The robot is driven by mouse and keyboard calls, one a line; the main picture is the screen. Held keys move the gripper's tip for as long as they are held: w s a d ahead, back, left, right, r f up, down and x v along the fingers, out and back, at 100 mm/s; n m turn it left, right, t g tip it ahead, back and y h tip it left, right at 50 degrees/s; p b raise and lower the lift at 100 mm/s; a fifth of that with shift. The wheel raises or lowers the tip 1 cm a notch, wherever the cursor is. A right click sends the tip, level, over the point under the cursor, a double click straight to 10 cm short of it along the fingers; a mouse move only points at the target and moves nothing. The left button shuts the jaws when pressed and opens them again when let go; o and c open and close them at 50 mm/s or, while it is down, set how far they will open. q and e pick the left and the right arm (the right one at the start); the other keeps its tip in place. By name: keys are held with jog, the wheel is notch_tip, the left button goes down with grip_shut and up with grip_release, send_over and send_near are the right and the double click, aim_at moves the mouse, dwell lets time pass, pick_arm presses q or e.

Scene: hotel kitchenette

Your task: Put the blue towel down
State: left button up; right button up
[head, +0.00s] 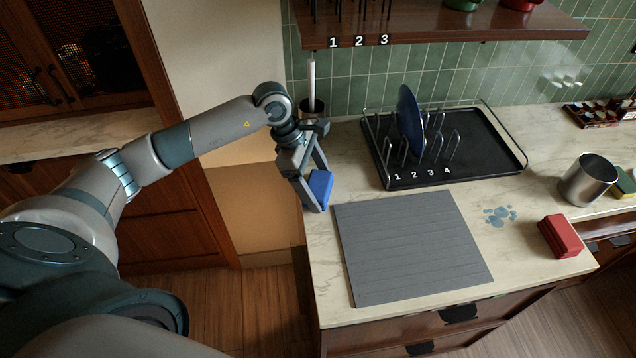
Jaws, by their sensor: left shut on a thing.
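The blue towel (320,187) is a small folded block. My left gripper (316,192) is shut on it near the left edge of the counter, beside the top left corner of the grey ribbed mat (410,250). Part of the towel is hidden behind the gripper's fingers. I cannot tell whether the towel touches the counter (350,165). A red folded towel (560,236) lies on the counter at the right. My right gripper does not show.
A black dish rack (500,150) with numbered slots holds an upright blue plate (409,122). A metal cup (588,180) stands at the right, near a blue wet patch (499,216). A dark holder (312,108) stands behind my left gripper. The grey mat is bare.

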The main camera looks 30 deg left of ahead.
pick_arm(q)
jog(key=shift+f, duration=0.15)
jog(key=o, duration=1)
jog(key=shift+r, duration=0.25)
jog(key=shift+a+r, duration=0.15)
jog(key=b+v, duration=0.5)
jog(key=v, duration=0.6)
jog(key=shift+r, duration=0.25)
